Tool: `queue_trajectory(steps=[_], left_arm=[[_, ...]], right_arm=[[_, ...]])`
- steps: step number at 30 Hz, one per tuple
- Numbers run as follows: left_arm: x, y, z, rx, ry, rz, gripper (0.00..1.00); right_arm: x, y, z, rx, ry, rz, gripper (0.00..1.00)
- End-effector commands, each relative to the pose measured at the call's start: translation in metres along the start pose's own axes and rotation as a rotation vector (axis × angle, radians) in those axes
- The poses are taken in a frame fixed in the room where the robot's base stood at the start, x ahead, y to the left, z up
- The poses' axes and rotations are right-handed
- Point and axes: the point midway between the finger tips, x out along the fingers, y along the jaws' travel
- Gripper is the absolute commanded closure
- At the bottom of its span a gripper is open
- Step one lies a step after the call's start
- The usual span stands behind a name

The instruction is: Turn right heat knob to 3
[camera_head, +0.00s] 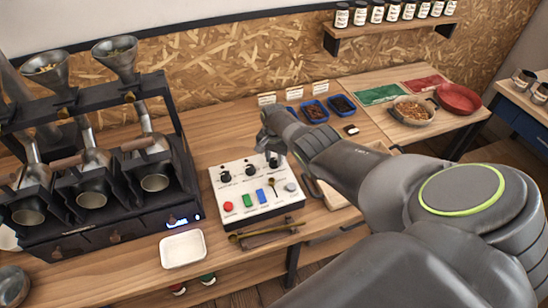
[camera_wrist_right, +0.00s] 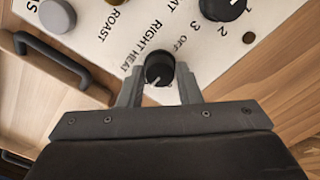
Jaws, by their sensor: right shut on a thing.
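The white control panel (camera_head: 260,205) lies on the wooden counter in the head view. Two of its black knobs, one at left (camera_head: 225,177) and one in the middle (camera_head: 250,171), show clear of my arm. My right gripper (camera_head: 273,150) is over the panel's back right corner. In the right wrist view, my right gripper (camera_wrist_right: 160,85) is shut on a black knob (camera_wrist_right: 159,68) beside the printed words RIGHT HEAT. The knob's white pointer mark faces the gripper side; the number it points to is hidden. OFF is printed near the knob. My left gripper is not in view.
Blue bean trays (camera_head: 314,111) sit behind my gripper.

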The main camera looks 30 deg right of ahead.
Motion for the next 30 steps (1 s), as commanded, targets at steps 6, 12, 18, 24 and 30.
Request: queue_trajectory(steps=[6, 12, 18, 24, 30], left_arm=[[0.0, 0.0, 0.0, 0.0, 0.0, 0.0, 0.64], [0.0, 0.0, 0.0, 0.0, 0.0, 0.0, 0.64], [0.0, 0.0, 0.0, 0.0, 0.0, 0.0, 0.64], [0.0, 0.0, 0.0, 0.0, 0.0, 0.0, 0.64], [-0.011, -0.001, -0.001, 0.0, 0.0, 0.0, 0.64]], right_arm=[[-0.001, -0.001, -0.001, 0.007, 0.002, -0.002, 0.92], [-0.001, -0.001, -0.001, 0.006, 0.001, -0.002, 0.68], [-0.001, -0.001, 0.0, 0.006, 0.0, -0.001, 0.47], [-0.001, 0.0, 0.0, 0.005, 0.0, 0.0, 0.47], [-0.014, -0.001, -0.001, 0.005, 0.001, -0.002, 0.47]])
